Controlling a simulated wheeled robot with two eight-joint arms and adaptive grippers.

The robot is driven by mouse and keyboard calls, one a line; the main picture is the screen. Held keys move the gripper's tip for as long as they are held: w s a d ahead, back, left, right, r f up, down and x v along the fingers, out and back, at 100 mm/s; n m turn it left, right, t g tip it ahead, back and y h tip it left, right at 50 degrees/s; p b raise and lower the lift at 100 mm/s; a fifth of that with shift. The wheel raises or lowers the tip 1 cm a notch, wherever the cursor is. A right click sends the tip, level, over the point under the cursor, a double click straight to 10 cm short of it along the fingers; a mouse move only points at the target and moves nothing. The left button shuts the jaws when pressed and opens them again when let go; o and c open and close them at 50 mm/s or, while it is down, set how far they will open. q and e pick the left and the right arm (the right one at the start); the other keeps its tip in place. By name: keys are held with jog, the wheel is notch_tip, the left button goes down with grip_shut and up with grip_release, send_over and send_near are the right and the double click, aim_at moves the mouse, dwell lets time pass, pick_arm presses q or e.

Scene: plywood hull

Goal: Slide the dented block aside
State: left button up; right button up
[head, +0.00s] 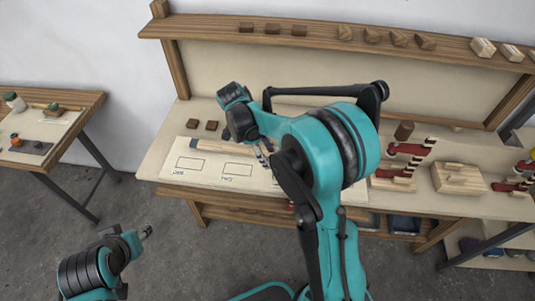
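I cannot pick out a dent on any block at this size. Two small dark brown blocks (202,125) lie on the workbench, left of my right arm. Several dark blocks (272,28) and lighter wooden blocks (372,36) stand on the shelf above. My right gripper (265,153) is low over the middle of the bench, by the outlined sheet (205,171); my own arm mostly hides it, so its opening and any contents are unclear. My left gripper (147,231) is over the floor, in front of the bench and apart from all blocks; its finger gap is too small to judge.
A wooden bar with a blue end (208,145) lies at the back of the sheet. Red clamps (405,150) and a pale wooden block (458,178) stand on the bench at right. A side table (60,112) with jars is at left. The floor between is clear.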

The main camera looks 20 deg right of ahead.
aim_at(277, 170)
jog(key=shift+b+x, duration=1.25)
jog(key=shift+x, duration=2.7)
grip_shut()
